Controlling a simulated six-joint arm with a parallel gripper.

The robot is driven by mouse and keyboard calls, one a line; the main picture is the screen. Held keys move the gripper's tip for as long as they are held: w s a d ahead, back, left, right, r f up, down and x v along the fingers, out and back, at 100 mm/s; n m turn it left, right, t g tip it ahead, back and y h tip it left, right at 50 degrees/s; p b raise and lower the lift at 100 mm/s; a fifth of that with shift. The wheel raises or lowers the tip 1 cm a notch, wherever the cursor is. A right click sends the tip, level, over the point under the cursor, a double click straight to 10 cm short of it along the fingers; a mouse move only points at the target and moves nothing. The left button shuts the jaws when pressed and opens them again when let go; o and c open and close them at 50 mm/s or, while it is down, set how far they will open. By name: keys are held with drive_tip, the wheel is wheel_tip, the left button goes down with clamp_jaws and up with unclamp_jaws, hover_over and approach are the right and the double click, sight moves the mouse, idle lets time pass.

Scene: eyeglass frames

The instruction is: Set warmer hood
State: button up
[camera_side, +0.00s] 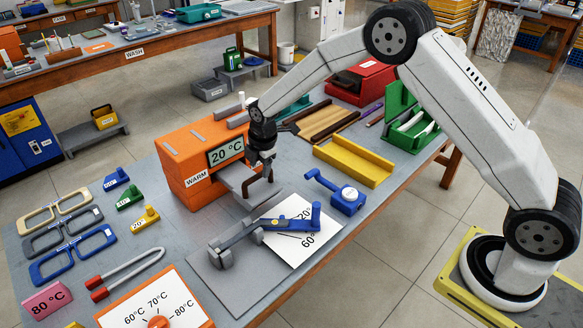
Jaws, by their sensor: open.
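The orange warmer (185,155) stands mid-table with a WARM label and a display (226,149) reading 20 °C. I cannot tell which part of it is a separate hood. A grey plate (236,178) juts out from its front. My gripper (259,190) points down just in front of the warmer, over or beside the plate's outer end. Its jaws are open, with nothing visible between them. A white dial panel (185,302) marked 60, 70 and 80 °C, with an orange knob (158,322), lies at the front. A pink card (48,300) reads 80 °C.
A blue-and-grey clamp fixture (268,226) and a white angle card (293,249) lie in front of my gripper. A blue gauge (347,199) is to the right. Spectacle frames (72,254) and red-handled tongs (127,273) lie left. A yellow tray (354,163) sits behind right.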

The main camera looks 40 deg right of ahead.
drive_tip(key=shift+w+f, duration=0.25)
drive_tip(key=shift+f, duration=0.9)
clamp_jaws()
idle(0.7)
